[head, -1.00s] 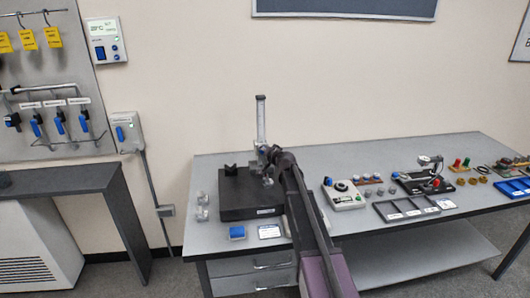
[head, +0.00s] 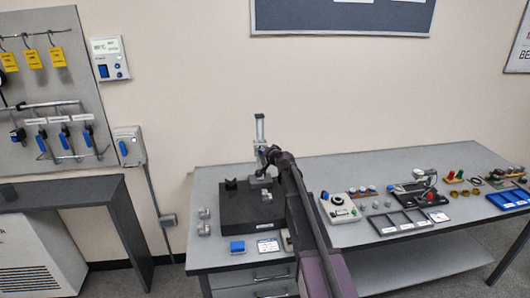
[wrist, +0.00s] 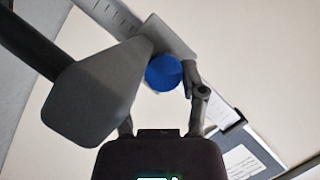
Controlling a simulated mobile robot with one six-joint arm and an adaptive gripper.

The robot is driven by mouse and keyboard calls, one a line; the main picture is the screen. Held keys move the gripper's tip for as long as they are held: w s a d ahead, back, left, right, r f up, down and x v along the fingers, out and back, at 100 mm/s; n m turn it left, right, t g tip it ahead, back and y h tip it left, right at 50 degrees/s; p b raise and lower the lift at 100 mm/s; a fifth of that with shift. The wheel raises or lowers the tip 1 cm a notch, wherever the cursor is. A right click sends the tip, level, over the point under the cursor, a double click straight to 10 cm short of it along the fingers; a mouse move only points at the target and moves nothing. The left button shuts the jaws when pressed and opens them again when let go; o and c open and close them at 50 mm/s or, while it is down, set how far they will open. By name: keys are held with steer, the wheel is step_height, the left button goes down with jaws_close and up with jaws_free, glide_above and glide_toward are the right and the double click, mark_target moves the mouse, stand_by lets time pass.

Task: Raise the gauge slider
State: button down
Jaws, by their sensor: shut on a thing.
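The height gauge stands on a black block (head: 240,212) on the bench, its pale upright scale column (head: 260,130) rising behind my gripper. My gripper (head: 268,156) is at the column, above the block. In the wrist view, my gripper (wrist: 165,88) is shut on the gauge slider, whose round blue knob (wrist: 165,72) shows between the fingers. The scale column (wrist: 108,16) runs diagonally behind it. A large dark grey part (wrist: 95,95) fills the left foreground and hides the left finger partly. My arm hides part of the gauge in the head view.
A control box (head: 340,207) and a divided tray (head: 400,222) stand to the right. The wall is close behind.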

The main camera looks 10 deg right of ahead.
steer(key=shift+a+r+p, duration=0.2)
steer(key=shift+r+p, duration=0.5)
steer(key=shift+r, duration=0.15)
steer(key=shift+a+r+p, duration=0.15)
steer(key=shift+r+p, duration=0.55)
steer(key=shift+r, duration=0.1)
steer(key=shift+c, duration=2)
jaws_free()
steer(key=shift+o, duration=0.5)
steer(key=shift+w+a+f, duration=0.1)
steer(key=shift+f, duration=0.05)
steer(key=shift+d, duration=0.25)
steer(key=shift+s, duration=0.2)
